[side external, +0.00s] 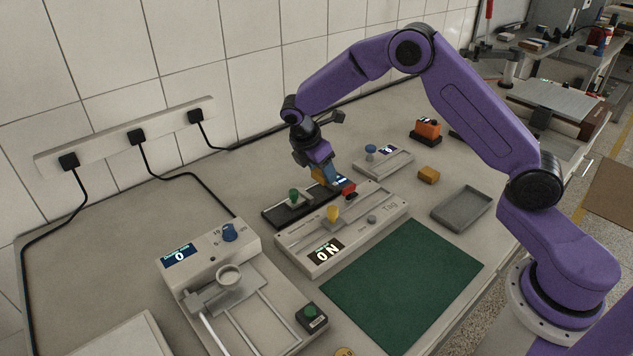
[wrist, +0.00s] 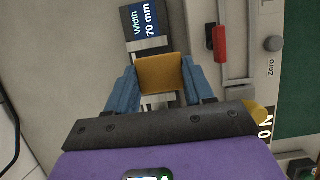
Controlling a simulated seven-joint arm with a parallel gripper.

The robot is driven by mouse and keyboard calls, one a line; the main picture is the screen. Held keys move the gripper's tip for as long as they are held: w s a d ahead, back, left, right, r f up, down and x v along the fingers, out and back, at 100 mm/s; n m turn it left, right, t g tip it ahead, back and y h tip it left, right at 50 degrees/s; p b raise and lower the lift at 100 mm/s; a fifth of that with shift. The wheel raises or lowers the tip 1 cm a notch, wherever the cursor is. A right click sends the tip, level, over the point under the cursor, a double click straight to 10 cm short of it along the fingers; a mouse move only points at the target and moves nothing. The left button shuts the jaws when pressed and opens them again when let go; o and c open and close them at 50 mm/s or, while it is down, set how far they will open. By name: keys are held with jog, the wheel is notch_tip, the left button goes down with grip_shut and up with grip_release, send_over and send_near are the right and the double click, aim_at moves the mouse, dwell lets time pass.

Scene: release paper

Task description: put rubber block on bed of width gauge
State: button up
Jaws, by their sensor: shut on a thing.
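My gripper (side external: 324,180) has its blue fingers closed on the sides of an ochre block, the rubber block (wrist: 159,75); it also shows partly behind a finger in the side view (side external: 317,174). The width gauge (side external: 272,214) is a dark, long device with a green knob, behind the long light tester. Its display (wrist: 141,20) reads "Width 70 mm". The held block is over the gauge, close to the display end, with metal parts of the gauge showing on both sides of it in the wrist view. I cannot tell whether the block touches the bed.
The light tester (side external: 292,255) with a red part (side external: 348,190) and a "0 N" display lies alongside. A second ochre block (side external: 428,175), a grey tray (side external: 462,209), a green mat (side external: 400,285) and a blue-knobbed device (side external: 383,162) stand around. A larger machine (side external: 215,262) is at front left.

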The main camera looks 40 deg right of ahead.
aim_at(314, 178)
jog(key=shift+w+f, duration=0.65)
jog(key=shift+f, duration=0.1)
jog(key=shift+w+a+f, duration=0.1)
jog(key=shift+w+f, duration=0.1)
jog(key=shift+f, duration=1.55)
jog(key=shift+f, duration=0.15)
jog(key=o, duration=1)
jog(key=shift+o, duration=0.2)
